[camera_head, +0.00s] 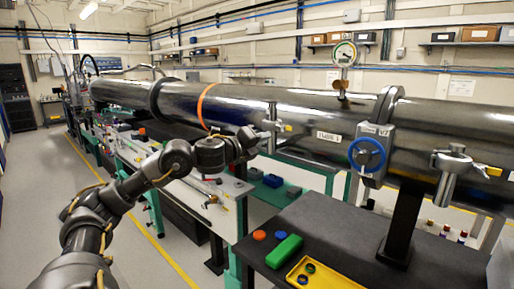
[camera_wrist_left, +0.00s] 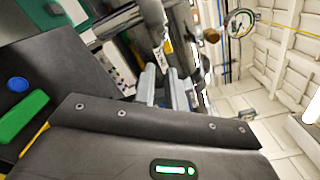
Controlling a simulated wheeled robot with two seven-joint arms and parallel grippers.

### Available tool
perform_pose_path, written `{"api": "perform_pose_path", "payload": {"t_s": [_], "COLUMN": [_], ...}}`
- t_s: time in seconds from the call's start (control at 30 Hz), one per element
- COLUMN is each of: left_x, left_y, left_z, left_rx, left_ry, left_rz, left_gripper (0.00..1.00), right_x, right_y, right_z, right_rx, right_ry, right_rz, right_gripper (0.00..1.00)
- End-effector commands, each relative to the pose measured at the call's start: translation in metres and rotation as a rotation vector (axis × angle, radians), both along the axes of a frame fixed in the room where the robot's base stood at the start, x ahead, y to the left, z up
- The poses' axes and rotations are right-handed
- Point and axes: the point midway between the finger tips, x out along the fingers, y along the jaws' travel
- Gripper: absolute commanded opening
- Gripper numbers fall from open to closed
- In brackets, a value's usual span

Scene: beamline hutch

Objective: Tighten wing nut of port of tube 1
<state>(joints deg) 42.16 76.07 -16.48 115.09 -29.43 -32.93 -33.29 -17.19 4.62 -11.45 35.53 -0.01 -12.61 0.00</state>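Tube 1 is the long steel tube (camera_head: 300,110) with a "TUBE 1" label. A silver port (camera_head: 271,118) with a yellow tag hangs on its near side. The port's wing nut is too small to make out. My left gripper (camera_head: 262,134) reaches in from the left, level with the port and close beside it. In the left wrist view, its two grey fingers (camera_wrist_left: 167,88) stand apart, pointing toward the port fittings and a yellow tag (camera_wrist_left: 168,46). I cannot tell whether they touch the port. My right gripper is out of view.
A blue-handwheel valve (camera_head: 367,154) and a second silver port (camera_head: 452,168) are to the right. A pressure gauge (camera_head: 345,54) stands on the tube. The dark table (camera_head: 335,235) holds a green block (camera_head: 284,251), round caps and a yellow tray (camera_head: 327,278).

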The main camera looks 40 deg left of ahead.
Motion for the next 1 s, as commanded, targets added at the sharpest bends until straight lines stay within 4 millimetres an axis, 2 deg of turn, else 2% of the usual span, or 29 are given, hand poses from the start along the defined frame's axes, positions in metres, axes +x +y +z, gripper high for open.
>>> {"api": "perform_pose_path", "payload": {"t_s": [0.1,0.3,0.57,0.87,0.97,1.0], "left_x": [-0.016,-0.026,-0.027,-0.027,-0.024,-0.021], "left_y": [0.001,0.0,-0.001,-0.001,-0.005,-0.01], "left_z": [-0.003,-0.001,0.0,0.0,-0.009,-0.019], "left_rx": [0.003,0.001,-0.001,-0.001,-0.019,-0.041], "left_ry": [0.001,0.001,0.001,0.001,0.009,0.018], "left_rz": [0.002,0.0,-0.001,-0.001,-0.006,-0.01], "left_gripper": [0.13,0.13,0.13,0.13,0.13,0.13], "right_x": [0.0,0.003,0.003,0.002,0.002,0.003], "right_y": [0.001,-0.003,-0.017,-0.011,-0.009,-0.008], "right_z": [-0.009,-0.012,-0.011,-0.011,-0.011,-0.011], "right_rx": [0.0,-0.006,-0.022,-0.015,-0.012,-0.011], "right_ry": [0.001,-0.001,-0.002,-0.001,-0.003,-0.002], "right_rz": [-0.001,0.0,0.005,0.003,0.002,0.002], "right_gripper": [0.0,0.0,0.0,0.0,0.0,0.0]}}
